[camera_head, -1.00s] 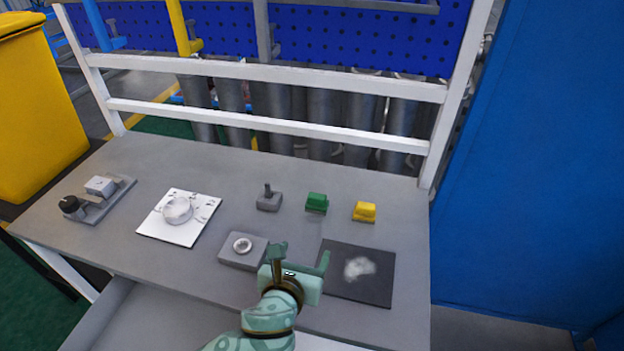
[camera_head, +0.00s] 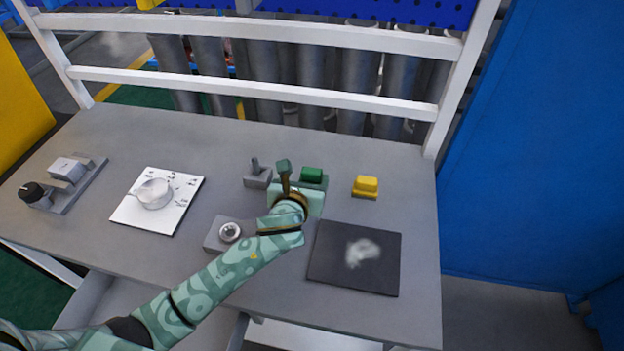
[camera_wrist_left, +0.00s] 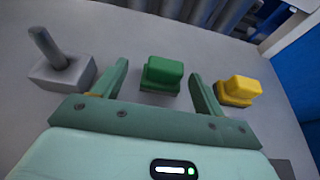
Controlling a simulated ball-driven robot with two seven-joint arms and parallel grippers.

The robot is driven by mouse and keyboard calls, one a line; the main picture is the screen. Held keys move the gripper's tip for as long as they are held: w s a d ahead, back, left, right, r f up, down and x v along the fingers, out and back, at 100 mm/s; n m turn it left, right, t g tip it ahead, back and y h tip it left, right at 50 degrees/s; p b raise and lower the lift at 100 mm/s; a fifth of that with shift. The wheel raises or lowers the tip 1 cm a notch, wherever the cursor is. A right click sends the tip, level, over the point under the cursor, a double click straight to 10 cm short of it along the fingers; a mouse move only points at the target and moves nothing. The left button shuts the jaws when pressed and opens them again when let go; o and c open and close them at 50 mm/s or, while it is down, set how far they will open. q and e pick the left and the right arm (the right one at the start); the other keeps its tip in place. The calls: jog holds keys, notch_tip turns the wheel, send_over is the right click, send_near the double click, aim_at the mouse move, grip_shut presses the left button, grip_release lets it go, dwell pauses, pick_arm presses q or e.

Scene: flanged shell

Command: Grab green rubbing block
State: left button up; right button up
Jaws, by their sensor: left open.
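The green rubbing block (camera_head: 312,174) stands on the grey table near its back, partly hidden by my left gripper in the head view. My left gripper (camera_head: 303,172) is open and empty, with its fingers pointing toward the block. In the left wrist view the green block (camera_wrist_left: 162,75) shows just beyond and between the two open fingertips of my gripper (camera_wrist_left: 158,72), apart from both. My right gripper is not in view.
A yellow block (camera_head: 366,186) stands to the right and a grey block with a peg (camera_head: 257,176) to the left. A grey ring block (camera_head: 222,233), a dark mat (camera_head: 325,262) and a white sheet (camera_head: 135,213) lie nearer. A white rail (camera_head: 250,92) runs behind.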

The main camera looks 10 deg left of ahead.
aim_at(311, 173)
pick_arm(q)
jog(key=x, duration=0.1)
jog(key=b+x, duration=0.1)
jog(key=x, duration=0.1)
jog(key=b+x, duration=0.1)
jog(key=x, duration=0.1)
jog(key=shift+w+d, duration=0.15)
jog(key=shift+d, duration=0.2)
jog(key=shift+r, duration=0.15)
jog(key=c, duration=1)
jog(key=shift+c, duration=0.6)
jog(key=shift+r, duration=0.1)
